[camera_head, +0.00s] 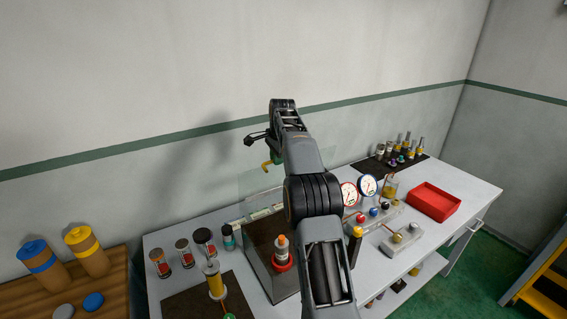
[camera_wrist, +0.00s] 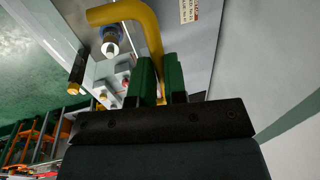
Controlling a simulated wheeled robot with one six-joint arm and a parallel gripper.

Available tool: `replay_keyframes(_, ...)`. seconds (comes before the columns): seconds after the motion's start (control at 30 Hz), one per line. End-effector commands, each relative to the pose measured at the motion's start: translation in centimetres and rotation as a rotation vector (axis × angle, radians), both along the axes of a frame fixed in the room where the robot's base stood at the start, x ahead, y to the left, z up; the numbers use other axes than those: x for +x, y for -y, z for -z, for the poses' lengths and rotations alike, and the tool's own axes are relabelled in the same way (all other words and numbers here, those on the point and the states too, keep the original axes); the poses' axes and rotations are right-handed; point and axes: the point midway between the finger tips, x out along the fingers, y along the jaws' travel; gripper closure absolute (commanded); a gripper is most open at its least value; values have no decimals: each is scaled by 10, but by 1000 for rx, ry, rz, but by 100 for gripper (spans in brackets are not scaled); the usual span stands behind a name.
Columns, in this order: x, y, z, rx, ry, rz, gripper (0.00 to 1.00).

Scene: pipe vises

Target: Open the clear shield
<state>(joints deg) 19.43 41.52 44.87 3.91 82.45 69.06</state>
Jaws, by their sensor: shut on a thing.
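The clear shield (camera_head: 252,188) is a see-through panel that stands raised at the back of a dark open-fronted box on the bench. Its yellow handle (camera_head: 266,165) is near its top edge. In the wrist view the bent yellow handle (camera_wrist: 128,12) runs down between the green fingers of my gripper (camera_wrist: 161,80). My gripper (camera_head: 275,158) is shut on the handle, and my arm hides part of the shield in the head view. Inside the box stands a part with an orange top (camera_head: 282,245) on a red ring.
Several small jars (camera_head: 183,250) stand left of the box. Two dial gauges (camera_head: 367,186) and a red tray (camera_head: 434,202) are to the right. A dark mat with small bottles (camera_head: 385,165) lies at the back. The wall is close behind the bench.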

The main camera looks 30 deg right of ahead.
Motion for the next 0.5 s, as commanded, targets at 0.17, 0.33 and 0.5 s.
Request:
replay_keyframes(0.17, 10, -1, 11, 9, -20, -7, 100)
replay_keyframes(0.33, 17, 0, 12, 11, -22, -5, 100)
replay_keyframes(0.5, 22, 1, 13, 11, -22, -3, 100)
